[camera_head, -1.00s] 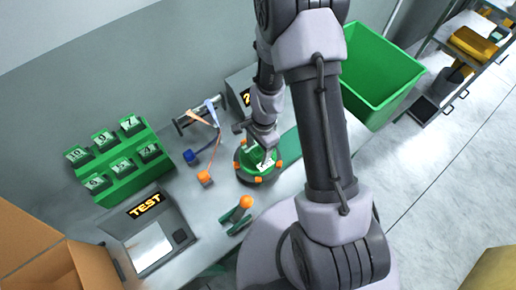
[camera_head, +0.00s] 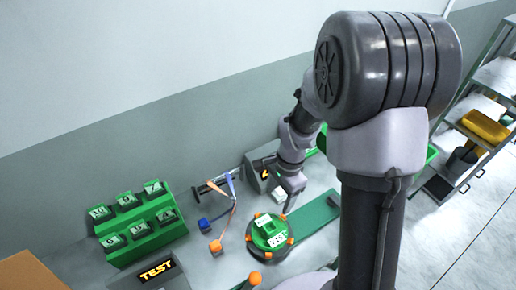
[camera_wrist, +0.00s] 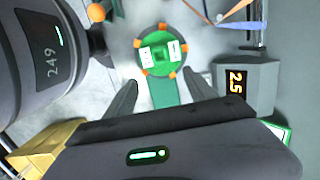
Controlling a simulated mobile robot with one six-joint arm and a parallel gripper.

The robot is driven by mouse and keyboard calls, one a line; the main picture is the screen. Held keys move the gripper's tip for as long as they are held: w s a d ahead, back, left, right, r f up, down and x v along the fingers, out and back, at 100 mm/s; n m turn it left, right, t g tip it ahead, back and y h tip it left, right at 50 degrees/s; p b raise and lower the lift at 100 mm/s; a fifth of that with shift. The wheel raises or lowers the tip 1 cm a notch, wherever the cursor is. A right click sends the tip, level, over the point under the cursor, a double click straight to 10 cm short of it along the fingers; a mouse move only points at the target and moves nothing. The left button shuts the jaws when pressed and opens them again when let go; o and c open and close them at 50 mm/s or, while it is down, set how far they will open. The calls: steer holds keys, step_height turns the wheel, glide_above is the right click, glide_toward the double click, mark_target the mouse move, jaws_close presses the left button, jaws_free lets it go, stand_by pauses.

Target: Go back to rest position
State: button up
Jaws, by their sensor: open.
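My gripper (camera_wrist: 162,92) is open and empty in the wrist view, its two fingers apart above the bench. Beyond the fingertips lies a round green fixture (camera_wrist: 147,68) with orange knobs and white labels on top. In the head view the same round green fixture (camera_head: 268,236) sits on the bench, and my gripper (camera_head: 291,203) shows above and behind it, near the grey box with a display. Its fingers are too small there to judge. My arm's upper part fills the right half of the head view.
A green rack (camera_head: 140,225) with numbered blocks stands at the left, by the TEST device (camera_head: 160,275). A small stand (camera_head: 211,187) with blue and orange clips, a grey display box (camera_head: 262,170) and a green strip (camera_head: 315,216) are near the fixture. A shelf (camera_head: 480,110) stands far right.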

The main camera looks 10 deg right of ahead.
steer(key=s+a+r+n+t+b, duration=0.3)
steer(key=s+r+n+b, duration=0.1)
steer(key=s+n+b, duration=0.1)
steer(key=s+a+r+n+t+b, duration=0.3)
steer(key=s+r+n+b, duration=0.1)
steer(key=s+b, duration=0.4)
steer(key=n+b, duration=0.1)
steer(key=b, duration=0.1)
steer(key=shift+s+y+b, duration=0.25)
steer(key=shift+y+b, duration=0.05)
